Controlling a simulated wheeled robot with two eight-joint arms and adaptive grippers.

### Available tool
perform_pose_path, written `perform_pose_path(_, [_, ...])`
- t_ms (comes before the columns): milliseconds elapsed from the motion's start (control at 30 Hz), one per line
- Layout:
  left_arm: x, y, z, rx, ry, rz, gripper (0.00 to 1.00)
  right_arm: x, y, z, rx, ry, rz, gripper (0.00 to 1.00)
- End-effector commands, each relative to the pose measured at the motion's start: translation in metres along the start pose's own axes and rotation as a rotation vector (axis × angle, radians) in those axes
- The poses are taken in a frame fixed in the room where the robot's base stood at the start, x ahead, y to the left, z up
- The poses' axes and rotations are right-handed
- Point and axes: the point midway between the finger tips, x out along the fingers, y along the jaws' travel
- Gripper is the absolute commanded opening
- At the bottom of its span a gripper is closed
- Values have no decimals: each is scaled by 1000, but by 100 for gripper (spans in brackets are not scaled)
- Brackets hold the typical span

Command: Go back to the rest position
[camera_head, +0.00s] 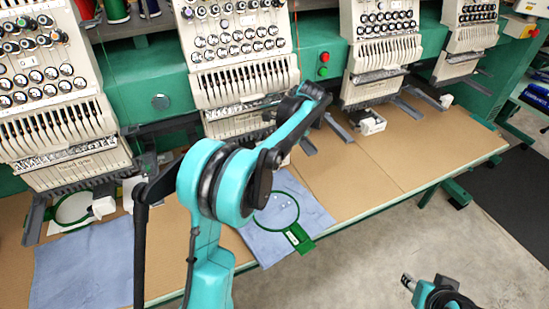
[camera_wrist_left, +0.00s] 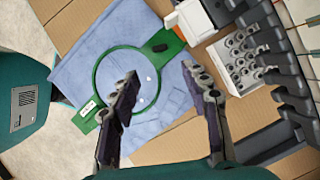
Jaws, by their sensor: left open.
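My left arm rises across the middle of the head view, and its gripper is mostly hidden there behind the arm's own links. In the left wrist view my left gripper (camera_wrist_left: 160,76) is open with nothing between its fingers. Beyond the fingers lies a blue cloth (camera_wrist_left: 76,74) with a green hoop (camera_wrist_left: 87,117) on it; a few small white spots show inside the ring. In the head view the cloth (camera_head: 263,245) and hoop (camera_head: 301,239) lie at the table's front edge. My right gripper (camera_head: 410,283) is at the lower right, over the floor; its jaw state is unclear.
Several embroidery machine heads (camera_head: 235,50) line the back of the brown table (camera_head: 400,150). Another blue cloth (camera_head: 85,265) lies at the left, near a second ring (camera_head: 72,208). The table's right part is mostly clear. Open floor (camera_head: 350,265) lies in front.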

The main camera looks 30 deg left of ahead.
Motion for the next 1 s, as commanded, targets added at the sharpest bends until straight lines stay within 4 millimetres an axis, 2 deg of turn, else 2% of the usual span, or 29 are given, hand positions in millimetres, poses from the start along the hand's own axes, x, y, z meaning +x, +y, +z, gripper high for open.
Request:
perform_pose_path(233, [-1, 1, 1, -5, 3, -3, 47, 0, 0, 0, 0, 0, 0, 40])
perform_pose_path(367, [-10, 14, 5, -58, 37, -33, 47, 0, 0, 0, 0, 0, 0, 40])
perform_pose_path(467, [-22, 36, 11, -148, 100, -77, 47, 0, 0, 0, 0, 0, 0, 40])
perform_pose_path(700, [-40, 108, 22, -442, 326, -173, 47, 0, 0, 0, 0, 0, 0, 40])
perform_pose_path(867, [-38, 157, 24, -643, 499, -199, 47, 0, 0, 0, 0, 0, 0, 40])
perform_pose_path(1000, [-27, 198, 22, -818, 657, -192, 47, 0, 0, 0, 0, 0, 0, 40])
